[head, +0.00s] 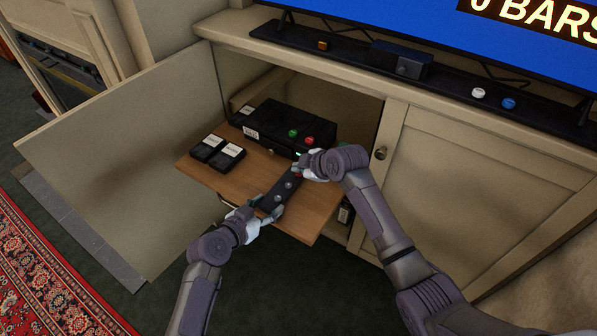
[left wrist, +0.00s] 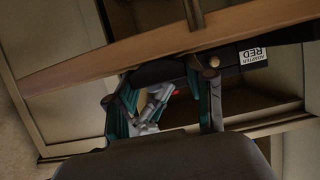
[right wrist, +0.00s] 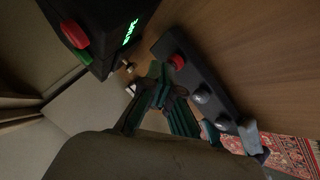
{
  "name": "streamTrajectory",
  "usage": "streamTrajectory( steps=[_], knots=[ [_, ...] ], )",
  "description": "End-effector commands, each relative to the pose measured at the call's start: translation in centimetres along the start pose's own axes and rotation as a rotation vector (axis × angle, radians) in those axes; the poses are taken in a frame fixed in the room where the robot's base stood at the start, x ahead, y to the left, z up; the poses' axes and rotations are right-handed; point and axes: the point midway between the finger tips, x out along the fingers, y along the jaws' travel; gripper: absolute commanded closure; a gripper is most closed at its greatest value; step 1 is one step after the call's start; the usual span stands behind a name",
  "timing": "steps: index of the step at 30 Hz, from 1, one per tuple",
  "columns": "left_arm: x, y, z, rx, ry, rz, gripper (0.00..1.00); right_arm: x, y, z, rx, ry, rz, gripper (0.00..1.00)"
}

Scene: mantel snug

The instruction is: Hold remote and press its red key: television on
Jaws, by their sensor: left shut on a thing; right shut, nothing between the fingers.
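The black remote (head: 283,189) is held over the pull-out wooden shelf, with grey keys along it and a red key near its far end. My left gripper (head: 268,210) is shut on its near end. In the left wrist view the remote's dark end (left wrist: 160,73) shows between the fingers. My right gripper (head: 303,166) is shut and empty at the far end. In the right wrist view its fingertips (right wrist: 160,78) are close beside the red key (right wrist: 177,62); I cannot tell whether they touch. The television (head: 420,25) shows blue with cropped lettering ending in "BARS".
A black box (head: 270,125) with green and red buttons stands on the shelf (head: 215,180) behind the remote. Two small labelled black boxes (head: 207,148) lie left. The open cabinet door (head: 120,160) is left, a closed door (head: 460,190) right. A soundbar (head: 330,45) lies above.

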Motion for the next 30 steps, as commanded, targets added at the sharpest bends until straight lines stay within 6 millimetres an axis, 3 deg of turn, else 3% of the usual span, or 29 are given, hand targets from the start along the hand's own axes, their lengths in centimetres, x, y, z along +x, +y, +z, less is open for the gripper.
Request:
streamTrajectory(
  steps=[17, 30],
  knots=[
    [0.0, 0.0, 0.0, 0.000, 0.001, 0.000, 0.85, -1.0, 0.7, -0.7, 0.000, 0.001, 0.001, 1.00],
    [0.0, 0.0, 0.0, 0.000, 0.001, 0.000, 0.85, -3.8, 2.8, -2.8, -0.001, 0.002, 0.002, 1.00]
  ],
)
